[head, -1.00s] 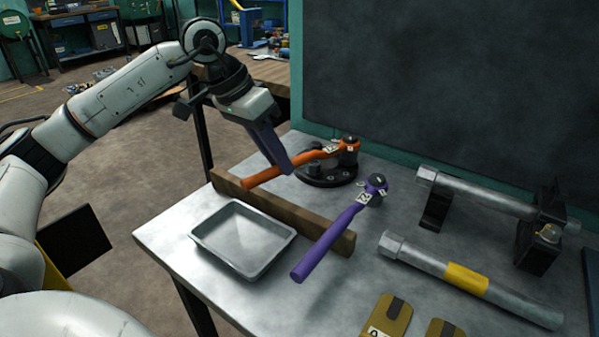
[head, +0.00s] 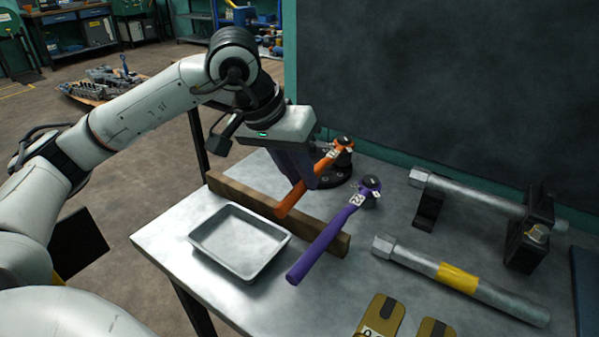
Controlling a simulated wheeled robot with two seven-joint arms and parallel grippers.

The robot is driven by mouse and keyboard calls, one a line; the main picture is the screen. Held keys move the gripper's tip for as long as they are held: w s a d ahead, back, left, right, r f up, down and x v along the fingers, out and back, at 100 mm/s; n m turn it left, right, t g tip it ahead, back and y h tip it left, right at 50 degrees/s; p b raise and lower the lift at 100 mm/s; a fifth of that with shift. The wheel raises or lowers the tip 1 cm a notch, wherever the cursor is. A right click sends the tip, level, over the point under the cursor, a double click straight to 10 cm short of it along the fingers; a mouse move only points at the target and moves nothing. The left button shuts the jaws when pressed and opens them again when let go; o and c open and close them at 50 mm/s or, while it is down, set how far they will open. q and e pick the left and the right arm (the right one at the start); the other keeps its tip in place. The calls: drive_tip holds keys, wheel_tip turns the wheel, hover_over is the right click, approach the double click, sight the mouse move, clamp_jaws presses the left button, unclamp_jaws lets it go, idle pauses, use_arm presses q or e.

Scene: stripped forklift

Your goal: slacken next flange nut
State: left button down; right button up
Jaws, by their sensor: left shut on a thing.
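An orange-handled ratchet wrench (head: 292,199) has its head on a dark round flange (head: 336,176) at the back of the metal table. My left gripper (head: 309,180) comes down from above and is shut on the orange wrench's handle, near the middle. The nut under the wrench head is hidden, and the flange is partly covered by the gripper. A purple-handled ratchet wrench (head: 322,243) lies to the right, its handle resting across a wooden bar. My right gripper is not in view.
The wooden bar (head: 232,190) runs along the table behind a shallow metal tray (head: 208,249). Metal tubes on the right include one with a yellow band (head: 458,278) and one on a black stand (head: 430,207). Olive pads (head: 382,316) lie at the front. A dark board stands behind.

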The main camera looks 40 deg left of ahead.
use_arm(q)
drive_tip(key=shift+w+r+p, duration=0.1)
drive_tip(key=shift+r+p, duration=0.2)
drive_tip(key=shift+r, duration=0.5)
drive_tip(key=shift+r+p, duration=1.55)
drive_tip(key=shift+r, duration=0.35)
